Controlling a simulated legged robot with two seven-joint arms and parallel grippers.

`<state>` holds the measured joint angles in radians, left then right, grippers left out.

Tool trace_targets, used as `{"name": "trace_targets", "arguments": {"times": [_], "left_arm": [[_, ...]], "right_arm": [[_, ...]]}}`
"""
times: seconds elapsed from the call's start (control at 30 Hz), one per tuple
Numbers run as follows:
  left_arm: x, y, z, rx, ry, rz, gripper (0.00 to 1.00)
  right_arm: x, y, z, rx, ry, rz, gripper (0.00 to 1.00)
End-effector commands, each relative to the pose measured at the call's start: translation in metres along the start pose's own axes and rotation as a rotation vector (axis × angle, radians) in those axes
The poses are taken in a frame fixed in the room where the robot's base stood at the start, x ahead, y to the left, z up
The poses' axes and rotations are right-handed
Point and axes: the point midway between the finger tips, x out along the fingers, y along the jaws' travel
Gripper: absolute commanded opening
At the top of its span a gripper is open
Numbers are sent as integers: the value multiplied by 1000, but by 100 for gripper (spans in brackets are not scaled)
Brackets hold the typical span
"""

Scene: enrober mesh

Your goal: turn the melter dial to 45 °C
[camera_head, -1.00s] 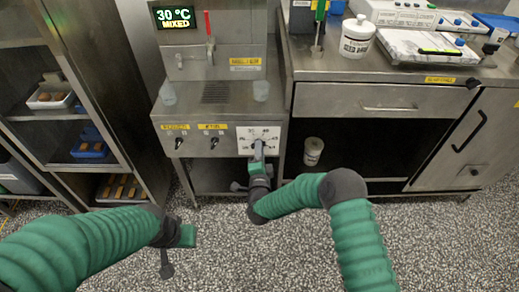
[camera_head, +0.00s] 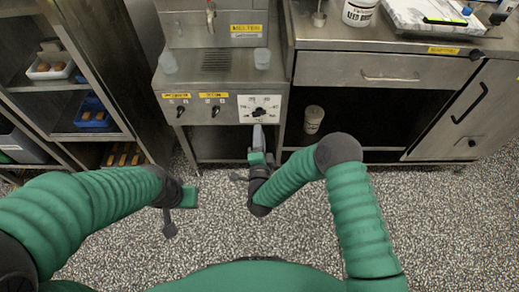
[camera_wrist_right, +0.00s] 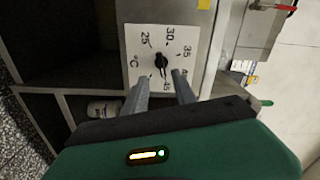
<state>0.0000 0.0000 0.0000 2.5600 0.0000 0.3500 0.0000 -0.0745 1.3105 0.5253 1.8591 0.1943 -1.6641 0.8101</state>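The melter dial (camera_head: 259,113) is a black knob on a white plate with a temperature scale, on the front of the steel melter (camera_head: 215,85). In the right wrist view the knob (camera_wrist_right: 161,62) is ringed by numbers from 25 to 45. I cannot read the exact pointer setting. My right gripper (camera_head: 258,132) is just below and in front of the dial. Its two fingers (camera_wrist_right: 162,92) are apart, empty and clear of the knob. My left gripper (camera_head: 188,200) hangs low at the left, away from the melter; its finger opening cannot be made out.
Two dark switches under yellow labels (camera_head: 195,97) sit left of the dial. A steel counter (camera_head: 390,48) with an open bay and a white tub (camera_head: 314,118) is at right. A shelf rack (camera_head: 75,100) is at left.

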Motion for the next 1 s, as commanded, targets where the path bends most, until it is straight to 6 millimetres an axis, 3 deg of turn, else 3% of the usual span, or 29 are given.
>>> {"name": "trace_targets", "arguments": {"times": [0.2,0.4,0.87,1.0], "left_arm": [[-19,0,-5,0,0,0,0],[-23,0,-6,0,0,0,0],[-23,0,-5,0,0,0,0],[-23,0,-5,0,0,0,0]], "right_arm": [[-60,-1,1,-1,-5,6,33],[-87,1,1,0,-2,4,33],[-90,2,1,0,-1,2,33],[-77,-5,4,-64,-69,26,33]]}}
